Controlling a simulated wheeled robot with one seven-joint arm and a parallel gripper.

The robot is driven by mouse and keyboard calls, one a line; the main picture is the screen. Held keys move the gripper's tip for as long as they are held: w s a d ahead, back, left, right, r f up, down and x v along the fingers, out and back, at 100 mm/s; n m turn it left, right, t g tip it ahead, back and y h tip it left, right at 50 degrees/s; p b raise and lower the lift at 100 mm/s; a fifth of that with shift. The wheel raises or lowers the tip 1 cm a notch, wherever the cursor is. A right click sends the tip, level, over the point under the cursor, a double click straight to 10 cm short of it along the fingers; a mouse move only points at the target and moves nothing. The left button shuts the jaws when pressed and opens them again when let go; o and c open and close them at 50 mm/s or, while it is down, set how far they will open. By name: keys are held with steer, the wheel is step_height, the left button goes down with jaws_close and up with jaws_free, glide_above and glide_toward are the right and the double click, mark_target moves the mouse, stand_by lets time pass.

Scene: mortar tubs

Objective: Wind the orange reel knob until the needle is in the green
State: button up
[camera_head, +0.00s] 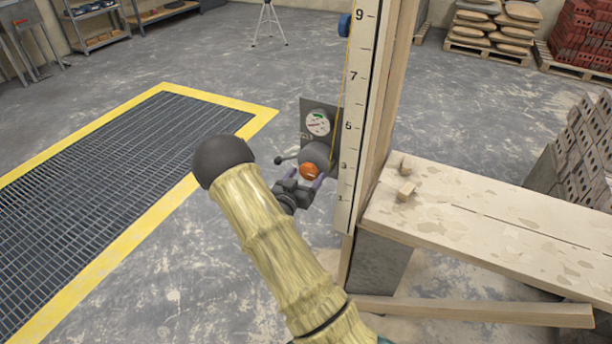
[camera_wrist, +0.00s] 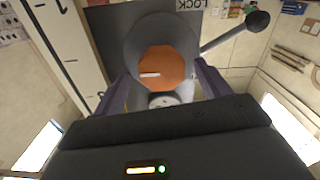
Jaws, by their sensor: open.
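The orange reel knob (camera_head: 309,171) sits on the front of a grey reel (camera_head: 318,152). In the wrist view the knob (camera_wrist: 161,69) is eight-sided with a white mark pointing left. My gripper (camera_head: 306,187) is open, with its two purple-grey fingers on either side of the knob; I cannot tell whether they touch it. The round gauge (camera_head: 317,123) is above the reel on a dark plate, with red and green parts on its face. The needle's exact position is too small to read. A lever with a dark ball end (camera_wrist: 257,21) sticks out from the reel, near the word LOCK.
A tall numbered board (camera_head: 354,110) stands just right of the reel, with a yellow line along it. A wooden bench (camera_head: 490,215) with small blocks (camera_head: 406,191) is to the right. A floor grate (camera_head: 110,165) lies left.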

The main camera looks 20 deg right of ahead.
steer(key=shift+w+d, duration=0.35)
steer(key=shift+c, duration=0.5)
steer(key=c, duration=0.9)
steer(key=shift+f+m+b, duration=0.1)
steer(key=shift+m+b, duration=0.3)
steer(key=shift+b, duration=0.05)
